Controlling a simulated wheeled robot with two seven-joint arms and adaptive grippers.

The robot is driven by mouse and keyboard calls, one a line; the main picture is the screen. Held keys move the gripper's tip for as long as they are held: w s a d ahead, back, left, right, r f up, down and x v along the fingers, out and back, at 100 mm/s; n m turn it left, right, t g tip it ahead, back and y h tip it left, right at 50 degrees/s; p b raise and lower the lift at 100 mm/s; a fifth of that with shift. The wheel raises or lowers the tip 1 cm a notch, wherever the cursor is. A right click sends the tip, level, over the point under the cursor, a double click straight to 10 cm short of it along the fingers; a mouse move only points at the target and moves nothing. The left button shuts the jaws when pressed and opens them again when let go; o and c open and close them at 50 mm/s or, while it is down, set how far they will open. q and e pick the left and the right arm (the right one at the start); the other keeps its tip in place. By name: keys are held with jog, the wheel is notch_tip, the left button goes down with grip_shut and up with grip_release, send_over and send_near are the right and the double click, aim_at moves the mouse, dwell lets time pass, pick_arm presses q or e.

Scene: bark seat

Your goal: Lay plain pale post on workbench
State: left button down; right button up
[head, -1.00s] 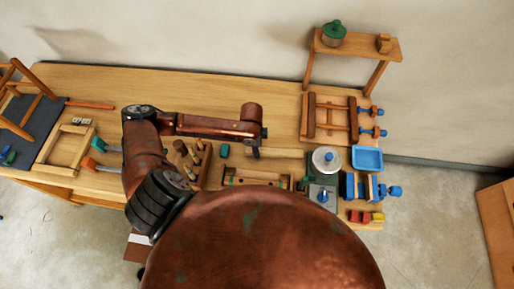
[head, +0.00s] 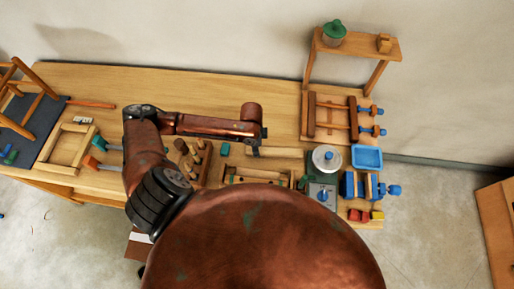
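The wooden workbench (head: 200,82) runs across the view, its top cluttered at the middle and right. A plain pale wooden bar (head: 283,152), perhaps the post, lies level near the middle of the bench. My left gripper (head: 253,142) is at the end of the copper-coloured forearm, beside the left end of this bar. It is small and partly hidden by the arm, so I cannot tell whether it touches or holds the bar. My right gripper is not in view. A large round copper part of my body hides the front middle of the bench.
A wooden frame (head: 44,148) and grey mat (head: 38,118) are at the left. Wooden pegs (head: 190,160), a white disc (head: 326,158), a blue tray (head: 367,157), and a blue vise (head: 350,186) crowd the middle and right.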

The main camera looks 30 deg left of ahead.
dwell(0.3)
pick_arm(q)
jog(key=shift+f+p, duration=0.25)
jog(key=shift+p, duration=0.05)
dwell(0.3)
jog(key=c, duration=1.5)
grip_release()
jog(key=shift+o, duration=0.7)
jog(key=shift+o, duration=1)
